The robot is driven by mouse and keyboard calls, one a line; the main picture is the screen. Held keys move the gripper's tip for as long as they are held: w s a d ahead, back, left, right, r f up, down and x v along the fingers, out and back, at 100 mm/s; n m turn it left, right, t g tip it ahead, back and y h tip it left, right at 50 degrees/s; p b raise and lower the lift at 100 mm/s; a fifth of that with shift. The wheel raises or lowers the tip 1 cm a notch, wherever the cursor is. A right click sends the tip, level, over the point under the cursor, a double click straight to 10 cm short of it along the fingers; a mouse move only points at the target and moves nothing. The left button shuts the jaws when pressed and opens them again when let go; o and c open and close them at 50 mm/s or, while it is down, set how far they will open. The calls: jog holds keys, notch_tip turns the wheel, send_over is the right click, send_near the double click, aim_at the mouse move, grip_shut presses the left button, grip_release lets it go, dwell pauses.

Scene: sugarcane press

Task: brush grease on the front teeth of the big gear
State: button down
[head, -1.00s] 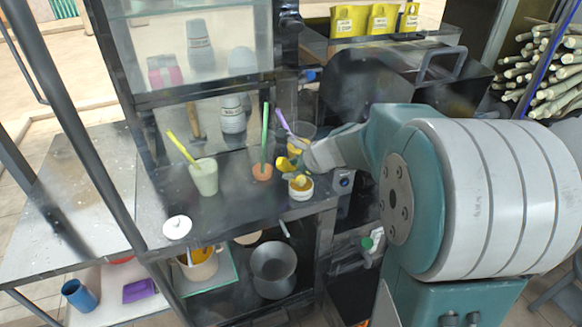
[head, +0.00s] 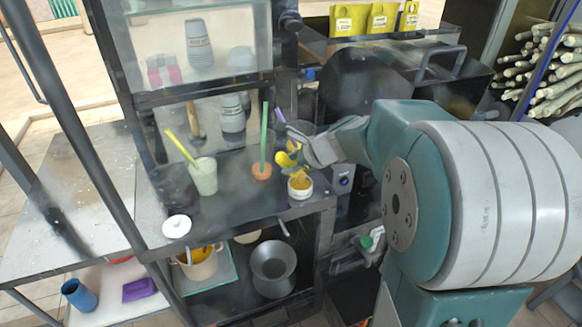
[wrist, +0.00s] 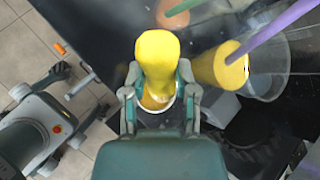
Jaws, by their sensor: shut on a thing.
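My gripper (wrist: 158,92) is shut on a yellow, rounded brush handle (wrist: 157,52) in the wrist view. The brush's bristles are hidden. In the head view my gripper (head: 306,155) is over the counter, just above a small white grease pot (head: 300,194) with orange-yellow contents. The pot's pale rim shows below the handle in the wrist view; I cannot tell whether the brush touches it.
A green-straw clay cup (head: 262,173), a pale cup (head: 204,180) with a yellow straw and a white lid (head: 177,226) stand on the counter. A clear cup (wrist: 268,75) and purple straw (wrist: 285,25) are close right of my gripper. Dark machinery (head: 360,90) stands behind.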

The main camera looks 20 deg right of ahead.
jog(key=shift+r, duration=2.75)
jog(key=shift+s, duration=0.1)
